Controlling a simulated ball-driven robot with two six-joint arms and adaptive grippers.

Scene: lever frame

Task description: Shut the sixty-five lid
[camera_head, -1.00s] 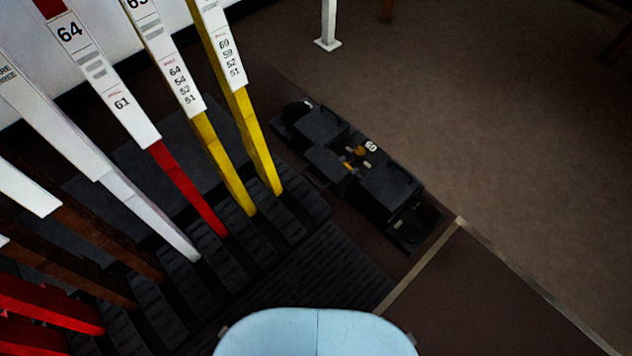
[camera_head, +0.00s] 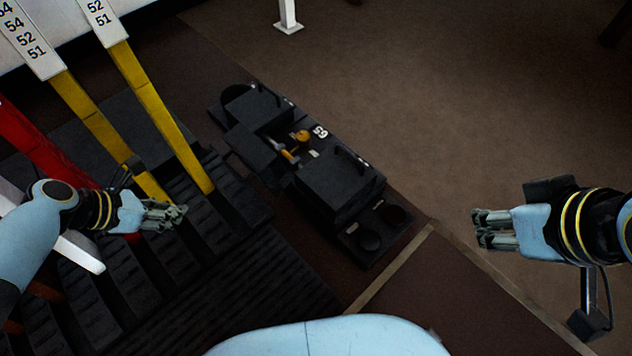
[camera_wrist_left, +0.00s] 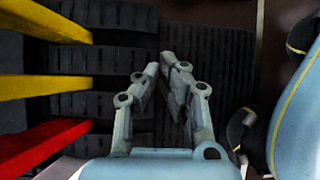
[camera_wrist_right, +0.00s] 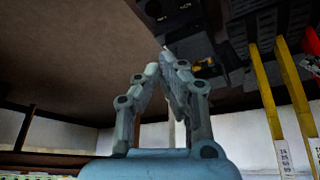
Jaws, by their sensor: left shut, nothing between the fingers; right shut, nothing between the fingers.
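A black lever-frame unit (camera_head: 350,178) with several box-like covers stands on the floor in the middle of the head view. Between its covers an open gap shows orange and pale parts (camera_head: 300,140) beside a small white number, too small to read surely. A black flap-like block (camera_head: 252,150) sticks out on the left of this gap; I cannot tell if it is the sixty-five lid. The unit also shows in the right wrist view (camera_wrist_right: 182,15). My left gripper (camera_head: 182,216) is shut and empty, left of the unit. My right gripper (camera_head: 478,229) is shut and empty, right of it.
Yellow levers (camera_head: 165,120) and a red lever (camera_head: 40,145) rise from black ribbed treads (camera_head: 225,210) at left, near my left arm. A white post (camera_head: 288,15) stands at the back. Brown floor (camera_head: 470,90) right of the unit is clear.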

